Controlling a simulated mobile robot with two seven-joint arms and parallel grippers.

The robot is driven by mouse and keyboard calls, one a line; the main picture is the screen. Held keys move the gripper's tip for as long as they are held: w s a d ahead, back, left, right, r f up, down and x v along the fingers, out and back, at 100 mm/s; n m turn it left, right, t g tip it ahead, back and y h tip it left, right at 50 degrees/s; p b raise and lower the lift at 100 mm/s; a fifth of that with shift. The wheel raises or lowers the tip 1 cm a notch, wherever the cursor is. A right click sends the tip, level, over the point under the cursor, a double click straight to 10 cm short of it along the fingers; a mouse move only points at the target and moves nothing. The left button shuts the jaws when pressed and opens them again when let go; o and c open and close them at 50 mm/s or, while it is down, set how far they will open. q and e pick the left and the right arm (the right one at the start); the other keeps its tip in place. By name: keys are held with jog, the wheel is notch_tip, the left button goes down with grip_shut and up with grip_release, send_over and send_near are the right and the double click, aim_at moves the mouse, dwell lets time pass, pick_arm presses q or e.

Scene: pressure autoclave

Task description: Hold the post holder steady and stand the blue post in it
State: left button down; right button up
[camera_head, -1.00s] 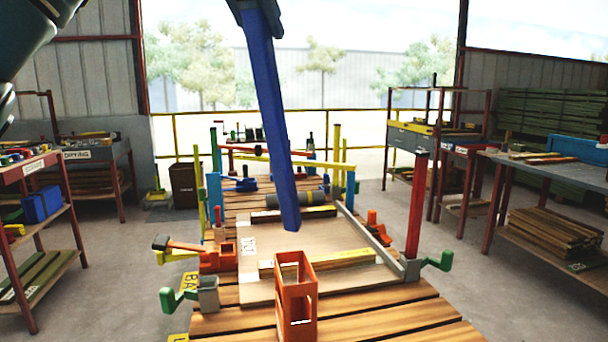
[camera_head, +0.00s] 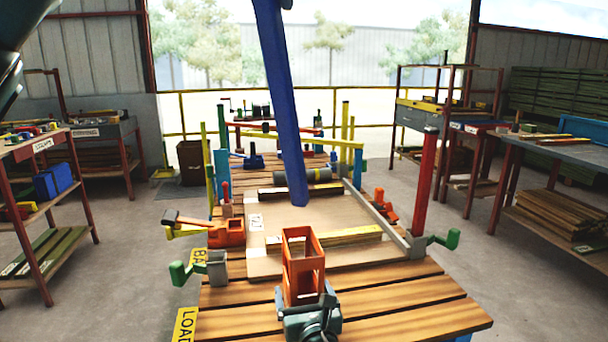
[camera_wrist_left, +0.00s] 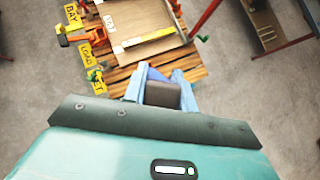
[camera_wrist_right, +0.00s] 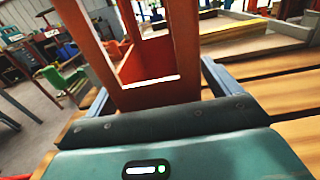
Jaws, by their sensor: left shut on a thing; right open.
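The blue post (camera_head: 283,105) hangs nearly upright, slightly tilted, in the middle of the head view. Its lower end appears above the post holder and apart from it. My left gripper (camera_wrist_left: 163,82) is shut on the post's upper part, which is mostly cut off at the top of the head view. The post holder (camera_head: 290,268) is an orange open-sided frame standing upright on the slatted table. My right gripper (camera_head: 306,300) is open at the holder's near side. In the right wrist view, its fingers stand either side of the holder (camera_wrist_right: 188,50); contact is unclear.
The wooden slatted table (camera_head: 400,300) carries a pale board (camera_head: 262,262) behind the holder. A red upright post (camera_head: 424,180) stands at the right, a grey clamp with green handle (camera_head: 217,268) at the left. Side benches stand apart. The table's front right is bare.

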aim_at(280, 110)
jog(key=c, duration=1.2)
pick_arm(q)
jog(key=shift+f, duration=6.45)
jog(key=c, duration=1)
grip_release()
jog(key=shift+c, duration=0.2)
jog(key=shift+f, duration=0.1)
jog(key=v, duration=1.2)
